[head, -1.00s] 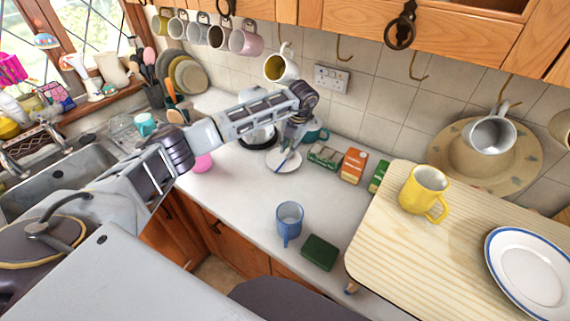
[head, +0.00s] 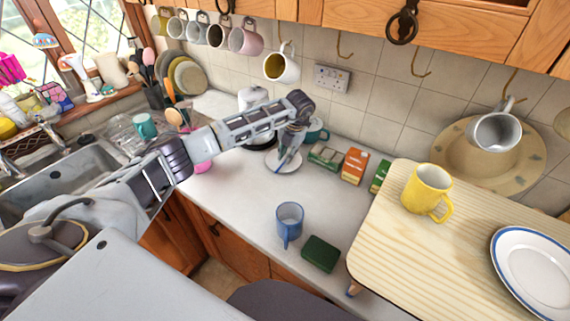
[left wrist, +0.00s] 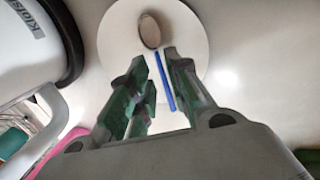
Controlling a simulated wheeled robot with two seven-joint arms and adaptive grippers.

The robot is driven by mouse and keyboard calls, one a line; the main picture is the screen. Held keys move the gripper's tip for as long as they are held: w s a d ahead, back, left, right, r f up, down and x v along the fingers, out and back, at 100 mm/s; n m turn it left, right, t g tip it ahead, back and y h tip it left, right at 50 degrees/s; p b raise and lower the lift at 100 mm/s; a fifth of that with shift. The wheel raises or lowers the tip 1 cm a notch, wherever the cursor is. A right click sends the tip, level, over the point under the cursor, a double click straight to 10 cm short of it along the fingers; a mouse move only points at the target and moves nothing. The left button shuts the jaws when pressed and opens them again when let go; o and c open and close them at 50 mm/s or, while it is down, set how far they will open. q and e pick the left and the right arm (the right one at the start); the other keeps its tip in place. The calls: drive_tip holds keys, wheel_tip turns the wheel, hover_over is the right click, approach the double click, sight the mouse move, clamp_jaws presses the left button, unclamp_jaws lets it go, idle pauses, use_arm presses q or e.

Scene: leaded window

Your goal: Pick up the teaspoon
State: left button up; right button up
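The teaspoon lies on a small white saucer (head: 272,164) on the worktop. In the left wrist view its metal bowl (left wrist: 150,32) rests on the saucer (left wrist: 118,50), and its blue handle (left wrist: 163,80) points back between my fingers. My left gripper (left wrist: 155,62) is open, one finger on each side of the handle, with the handle closer to the right-hand finger. In the head view my left gripper (head: 287,152) hangs over the saucer and hides much of it. I cannot tell whether the fingers touch the saucer. My right gripper is not in view.
A teal mug (head: 316,131) stands just behind the gripper. A green box (head: 325,155) and an orange box (head: 353,167) are to its right. A white kettle-like vessel (left wrist: 28,35) is close on the left. Worktop in front is clear up to the blue mug (head: 289,220).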

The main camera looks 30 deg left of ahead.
sight(284, 162)
use_arm(q)
drive_tip(key=shift+a+f+b, duration=0.2)
drive_tip(key=shift+f+b, duration=0.35)
drive_tip(key=shift+f, duration=0.6)
clamp_jaws()
